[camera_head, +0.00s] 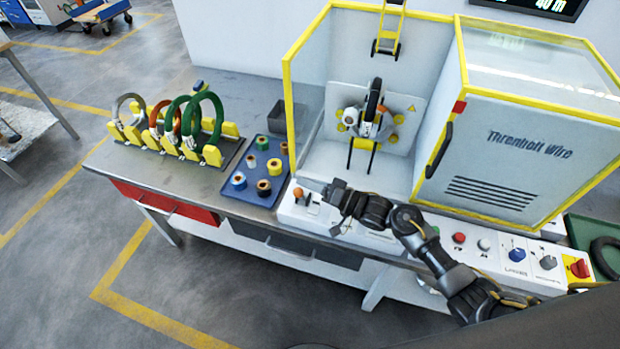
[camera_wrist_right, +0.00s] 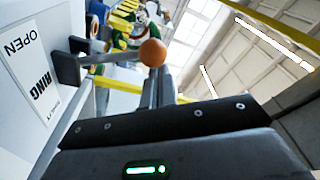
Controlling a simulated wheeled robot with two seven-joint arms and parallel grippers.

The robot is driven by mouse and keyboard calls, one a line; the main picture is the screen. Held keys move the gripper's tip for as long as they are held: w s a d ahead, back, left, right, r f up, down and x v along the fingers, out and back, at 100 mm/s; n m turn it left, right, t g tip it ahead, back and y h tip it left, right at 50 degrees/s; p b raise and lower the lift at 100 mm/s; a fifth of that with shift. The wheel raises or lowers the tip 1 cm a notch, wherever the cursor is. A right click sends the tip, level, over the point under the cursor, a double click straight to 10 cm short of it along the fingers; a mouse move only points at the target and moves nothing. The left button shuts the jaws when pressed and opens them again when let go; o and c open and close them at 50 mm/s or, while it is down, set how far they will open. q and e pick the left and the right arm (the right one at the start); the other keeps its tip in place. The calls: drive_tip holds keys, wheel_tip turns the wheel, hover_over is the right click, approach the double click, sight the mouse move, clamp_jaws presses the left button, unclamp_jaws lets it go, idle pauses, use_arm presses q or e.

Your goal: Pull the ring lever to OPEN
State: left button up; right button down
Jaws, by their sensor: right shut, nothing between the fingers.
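The ring lever has an orange ball knob (camera_head: 298,192) and stands at the left end of the white control panel (camera_head: 285,213). In the right wrist view the knob (camera_wrist_right: 152,52) sits on a grey stem coming out of a dark slot block, beside a white label (camera_wrist_right: 30,60) with OPEN and RING lettering. My right gripper (camera_head: 311,184) reaches in from the right, close to the knob. Its fingers (camera_wrist_right: 158,84) are shut and empty, with the knob just at or past their tips; I cannot tell whether they touch. My left gripper is not in view.
A blue tray (camera_head: 233,200) with several small spools lies left of the panel. A rack (camera_head: 150,146) of coloured coils stands farther left. The yellow-framed machine (camera_head: 530,150) rises behind my right arm. Knobs and a red switch (camera_head: 578,267) sit along the panel to the right.

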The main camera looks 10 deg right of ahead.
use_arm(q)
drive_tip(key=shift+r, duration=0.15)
use_arm(e)
drive_tip(key=shift+s+a+f, duration=0.1)
drive_tip(key=shift+s+a, duration=0.05)
drive_tip(key=shift+s, duration=0.15)
idle(0.3)
